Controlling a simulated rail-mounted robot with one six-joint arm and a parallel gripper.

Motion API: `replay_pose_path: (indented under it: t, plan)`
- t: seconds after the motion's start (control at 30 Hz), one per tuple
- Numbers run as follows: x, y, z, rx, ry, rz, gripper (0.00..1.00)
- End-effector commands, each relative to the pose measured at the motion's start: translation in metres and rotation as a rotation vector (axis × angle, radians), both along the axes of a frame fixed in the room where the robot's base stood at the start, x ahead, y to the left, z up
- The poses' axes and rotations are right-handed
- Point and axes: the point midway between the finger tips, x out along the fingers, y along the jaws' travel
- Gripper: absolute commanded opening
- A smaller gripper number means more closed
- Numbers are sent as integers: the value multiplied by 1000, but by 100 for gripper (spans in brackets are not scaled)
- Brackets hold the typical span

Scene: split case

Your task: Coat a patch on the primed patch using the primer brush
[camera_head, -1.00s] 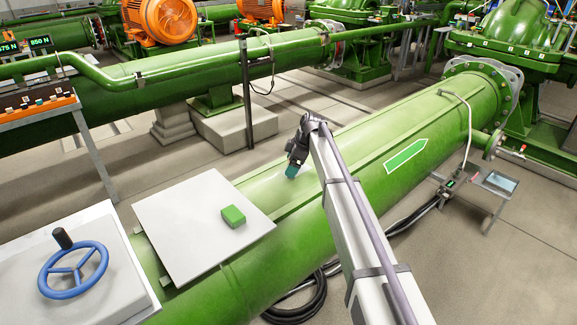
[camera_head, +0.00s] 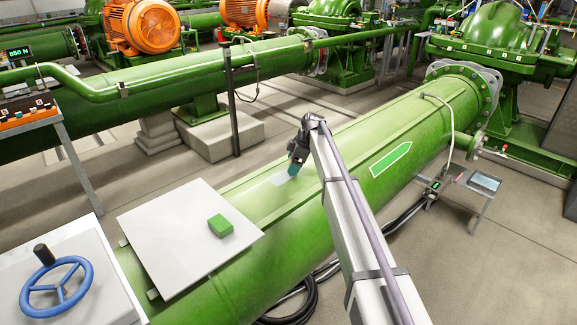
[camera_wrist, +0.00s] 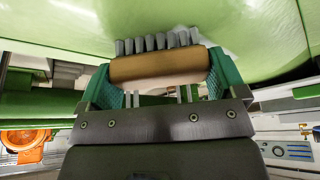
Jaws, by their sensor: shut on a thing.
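My gripper (camera_head: 294,167) is over the top of the large green pipe (camera_head: 345,135), just past the white board. In the wrist view, its teal fingers (camera_wrist: 160,80) are shut on the primer brush (camera_wrist: 158,66), with a tan wooden body and a row of grey bristles. The bristle tips point at the green pipe surface and look at or very near it. A pale whitish patch (camera_head: 279,180) lies on the pipe beside my gripper. Whitish coating (camera_wrist: 215,38) also shows beside the bristles in the wrist view. My gripper hides part of the patch.
A white board (camera_head: 165,245) with a green block (camera_head: 220,226) on it lies over the near pipe. A blue handwheel (camera_head: 57,287) stands at the lower left. A green arrow plate (camera_head: 390,159) is on the pipe to the right. Cables lie on the floor below.

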Motion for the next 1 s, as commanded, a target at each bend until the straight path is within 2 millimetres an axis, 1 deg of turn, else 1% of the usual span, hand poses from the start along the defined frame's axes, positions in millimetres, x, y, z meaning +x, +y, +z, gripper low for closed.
replay_pose_path:
  t: [0.17,0.3,0.6,0.83,1.0]
  plan:
    - [1,-1,3,-2,-1,0,71]
    - [-2,1,1,-1,0,1,71]
    - [-24,24,0,-1,1,1,71]
    - [-27,28,0,-1,1,1,71]
    - [-38,39,1,-1,0,3,71]
